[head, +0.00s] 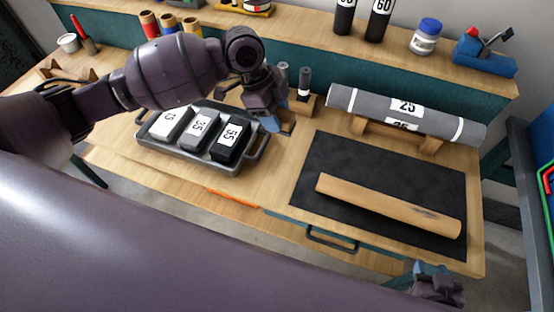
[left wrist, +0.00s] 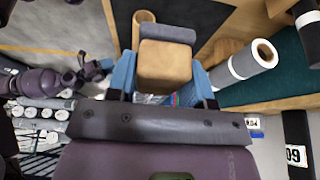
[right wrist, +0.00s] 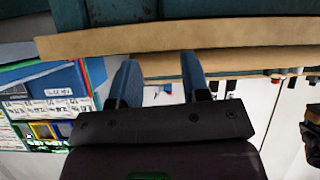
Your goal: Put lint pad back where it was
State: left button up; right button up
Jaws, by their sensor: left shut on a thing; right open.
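My left gripper (head: 280,112) is above the bench, between the tray of numbered blocks and the dark mat. In the left wrist view its blue fingers (left wrist: 165,80) are shut on a tan wooden block with a grey pad on its far end, which looks like the lint pad (left wrist: 166,64). In the head view the held pad is mostly hidden by the gripper. My right gripper (head: 432,272) is low at the bench's front right edge. In the right wrist view its fingers (right wrist: 160,80) are apart with nothing between them.
A dark tray (head: 146,137) holds blocks marked 15, 35 and 55. A tan roll (head: 388,205) lies on the black mat (head: 335,152). A grey roll (head: 350,98) rests on wooden supports behind it. A small wooden stand (head: 305,104) with dark cylinders stands beside my left gripper.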

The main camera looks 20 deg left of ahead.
pick_arm(q)
send_over(281, 167)
jog(key=a, duration=0.1)
jog(key=f, duration=1.2)
jog(key=shift+a+f+b, duration=0.2)
jog(key=shift+f+b, duration=0.15)
jog(key=shift+f, duration=0.05)
notch_tip(281, 167, down, 4)
jog(key=shift+r, duration=0.1)
jog(key=shift+f, duration=0.35)
jog(key=o, duration=0.8)
jog(key=shift+o, duration=0.4)
jog(key=shift+a+r, duration=0.1)
jog(key=shift+r, duration=0.3)
pick_arm(e)
jog(key=shift+f, duration=0.4)
pick_arm(q)
jog(key=v, duration=1.1)
jog(key=shift+r, duration=0.25)
pick_arm(e)
jog(key=shift+s+f, duration=0.35)
jog(key=shift+s, duration=0.2)
